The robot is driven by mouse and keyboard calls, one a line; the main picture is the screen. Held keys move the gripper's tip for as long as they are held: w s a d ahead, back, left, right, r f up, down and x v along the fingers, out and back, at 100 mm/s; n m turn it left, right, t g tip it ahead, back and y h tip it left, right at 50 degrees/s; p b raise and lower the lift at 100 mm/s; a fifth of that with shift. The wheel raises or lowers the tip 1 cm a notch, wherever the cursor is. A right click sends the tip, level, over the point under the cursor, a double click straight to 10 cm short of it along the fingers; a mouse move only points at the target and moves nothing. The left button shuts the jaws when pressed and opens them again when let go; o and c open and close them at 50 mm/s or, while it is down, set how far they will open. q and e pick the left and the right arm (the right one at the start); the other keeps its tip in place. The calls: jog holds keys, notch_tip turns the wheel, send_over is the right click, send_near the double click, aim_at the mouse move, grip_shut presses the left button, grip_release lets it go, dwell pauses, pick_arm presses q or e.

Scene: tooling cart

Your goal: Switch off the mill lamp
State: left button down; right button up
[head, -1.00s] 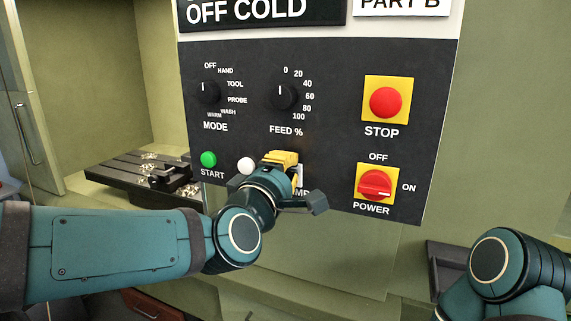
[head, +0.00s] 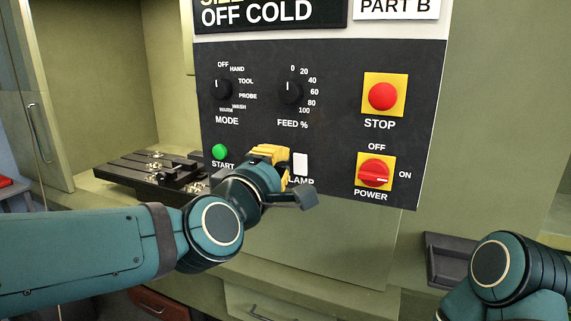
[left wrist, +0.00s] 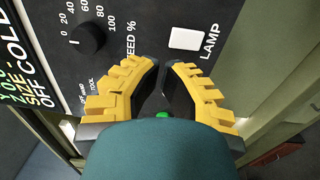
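The lamp switch (head: 301,164) is a white rectangular rocker above the partly covered LAMP label on the dark control panel (head: 335,110). It also shows in full in the left wrist view (left wrist: 187,39). I cannot tell which way it is tipped. My left gripper (head: 272,152), with yellow fingers, is just left of the switch in the head view and hides part of the panel. In the left wrist view its fingertips (left wrist: 163,63) are close together and hold nothing, with the switch beyond them. I see no contact with the switch. My right gripper is out of view.
The green START button (head: 219,152) is left of my gripper. The mode knob (head: 221,90) and feed knob (head: 290,92) are above. The red STOP button (head: 383,97) and red POWER switch (head: 375,173) are at right. A slotted machine table (head: 150,165) lies behind at left.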

pick_arm(q)
jog(key=v, duration=0.6)
jog(key=shift+r, duration=0.3)
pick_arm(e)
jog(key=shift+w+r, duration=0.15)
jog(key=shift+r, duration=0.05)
pick_arm(q)
jog(key=shift+s+a, duration=0.15)
